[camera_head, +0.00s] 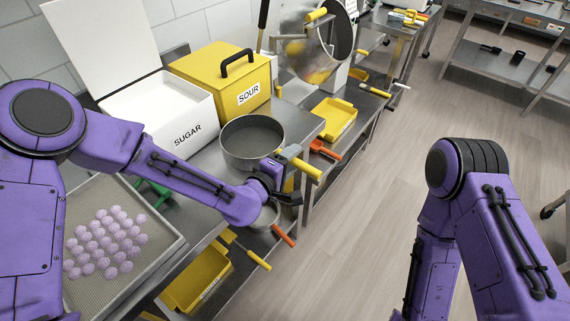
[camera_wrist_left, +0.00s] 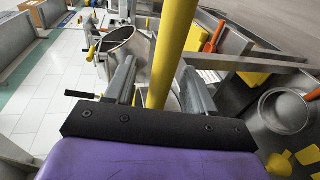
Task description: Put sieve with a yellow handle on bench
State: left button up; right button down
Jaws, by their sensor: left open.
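The sieve (camera_head: 252,147) is a round grey pan with a yellow handle (camera_head: 305,169). In the head view its pan appears to rest on the metal bench (camera_head: 208,160), in front of the sour box, with the handle pointing right past the bench's edge. My left gripper (camera_head: 288,168) is at the handle. In the left wrist view the yellow handle (camera_wrist_left: 175,45) runs between the two grey fingers of my open left gripper (camera_wrist_left: 160,85). My left gripper hides part of the handle. My right arm shows at the right, but its gripper is outside the view.
A yellow box (camera_head: 215,75) marked SOUR and a white open box (camera_head: 160,115) marked SUGAR stand behind the sieve. A tray (camera_head: 155,270) of pale purple gummies lies at the left. Yellow trays (camera_head: 335,118) and orange-handled tools are nearby. Floor (camera_head: 370,190) is clear at the right.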

pick_arm(q)
jog(key=b+v, duration=0.2)
jog(key=v, duration=1)
dwell(0.7)
